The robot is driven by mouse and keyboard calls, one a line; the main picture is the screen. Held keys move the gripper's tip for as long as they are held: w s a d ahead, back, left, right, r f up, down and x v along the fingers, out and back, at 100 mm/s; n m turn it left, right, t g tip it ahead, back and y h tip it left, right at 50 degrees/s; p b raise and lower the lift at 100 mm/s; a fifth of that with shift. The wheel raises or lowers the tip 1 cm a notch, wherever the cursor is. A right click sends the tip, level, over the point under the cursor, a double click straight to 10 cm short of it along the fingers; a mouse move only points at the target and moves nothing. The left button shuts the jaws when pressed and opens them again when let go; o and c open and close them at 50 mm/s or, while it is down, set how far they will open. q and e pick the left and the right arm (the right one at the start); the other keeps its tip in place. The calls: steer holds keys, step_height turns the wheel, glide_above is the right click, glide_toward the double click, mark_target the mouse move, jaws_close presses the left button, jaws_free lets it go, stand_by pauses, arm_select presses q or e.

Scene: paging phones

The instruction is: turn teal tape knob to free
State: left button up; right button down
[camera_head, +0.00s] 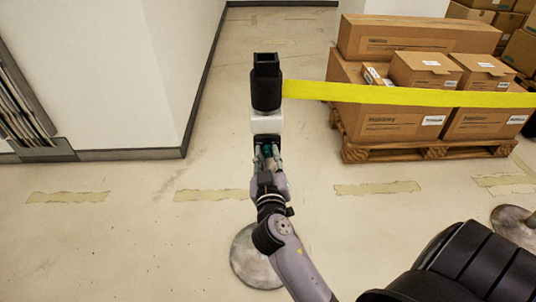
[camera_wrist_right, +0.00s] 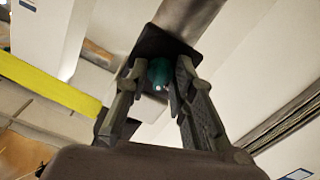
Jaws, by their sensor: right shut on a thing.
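The teal knob (camera_head: 267,152) is on the front of a stanchion post, below its white band (camera_head: 266,123) and black tape head (camera_head: 266,88). The yellow tape (camera_head: 400,94) runs from the head to the right. My right gripper (camera_head: 267,160) is at the knob, with its fingers on either side of it. In the right wrist view, the teal knob (camera_wrist_right: 160,73) sits between the two fingertips (camera_wrist_right: 156,88), on a dark plate (camera_wrist_right: 168,43). The gripper is shut on the knob. My left gripper is not in view.
Boxes (camera_head: 395,122) on a wooden pallet (camera_head: 420,150) stand behind the tape at right. A white wall corner (camera_head: 150,75) is at left. The post's round base (camera_head: 250,262) is on the floor. Another round base (camera_head: 515,222) is at far right. Floor at left is clear.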

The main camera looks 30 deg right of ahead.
mark_target(267, 115)
steer(key=n+p, duration=0.1)
steer(key=n, duration=0.4)
steer(key=shift+n, duration=0.4)
stand_by(0.3)
steer(key=c, duration=1.7)
jaws_free()
step_height(267, 115, up, 9)
steer(key=shift+f, duration=0.1)
steer(key=shift+r, duration=0.6)
